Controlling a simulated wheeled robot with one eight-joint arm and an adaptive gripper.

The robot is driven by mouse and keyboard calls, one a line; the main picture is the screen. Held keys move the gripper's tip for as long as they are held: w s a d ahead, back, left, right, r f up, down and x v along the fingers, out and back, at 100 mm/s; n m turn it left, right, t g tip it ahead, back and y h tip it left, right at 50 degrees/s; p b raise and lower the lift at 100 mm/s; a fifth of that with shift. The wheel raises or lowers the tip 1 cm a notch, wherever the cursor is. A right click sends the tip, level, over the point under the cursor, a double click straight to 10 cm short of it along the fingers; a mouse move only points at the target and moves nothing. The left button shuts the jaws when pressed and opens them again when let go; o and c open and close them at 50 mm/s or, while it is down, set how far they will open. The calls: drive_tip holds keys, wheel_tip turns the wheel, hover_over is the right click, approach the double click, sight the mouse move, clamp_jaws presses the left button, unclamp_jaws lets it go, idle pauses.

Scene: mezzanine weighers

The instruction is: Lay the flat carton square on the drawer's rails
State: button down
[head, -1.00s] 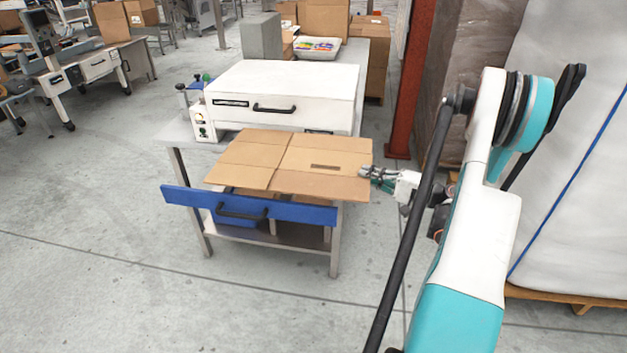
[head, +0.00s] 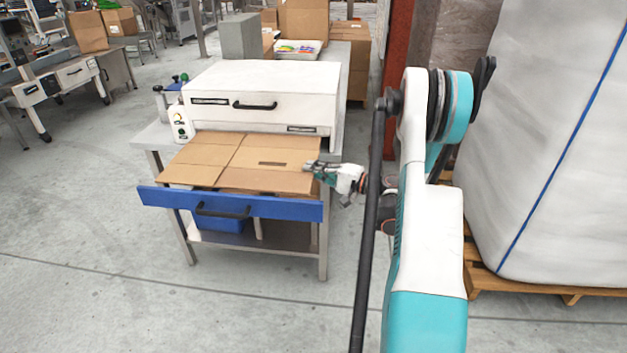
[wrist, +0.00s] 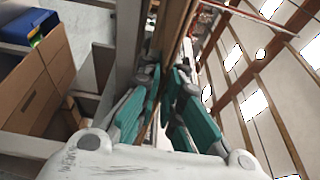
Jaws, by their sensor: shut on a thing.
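The flat carton (head: 205,160) is a brown board with crease lines and a small slot. In the head view it lies level over the pulled-out drawer, behind the blue drawer front (head: 275,207), its near edge roughly parallel to that front. My gripper (head: 312,167) is shut on the carton's right edge. In the wrist view the teal fingers (wrist: 172,115) stand on either side of the carton's edge (wrist: 174,40). The rails are hidden under the carton, so I cannot tell whether it touches them.
The white machine housing (head: 262,85) stands behind the carton on a metal table (head: 150,137). A blue bin (head: 220,223) shows under the drawer. A large white sack (head: 545,150) on a pallet is at the right. The floor in front is clear.

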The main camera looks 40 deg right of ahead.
wheel_tip(320, 180, down, 3)
drive_tip(key=shift+r+b, duration=0.1)
drive_tip(key=shift+b, duration=0.35)
drive_tip(key=c, duration=1.8)
unclamp_jaws()
drive_tip(key=shift+o, duration=0.2)
drive_tip(key=p+v, duration=0.3)
drive_tip(key=v, duration=0.9)
drive_tip(key=shift+p, duration=0.4)
drive_tip(key=shift+d, duration=0.1)
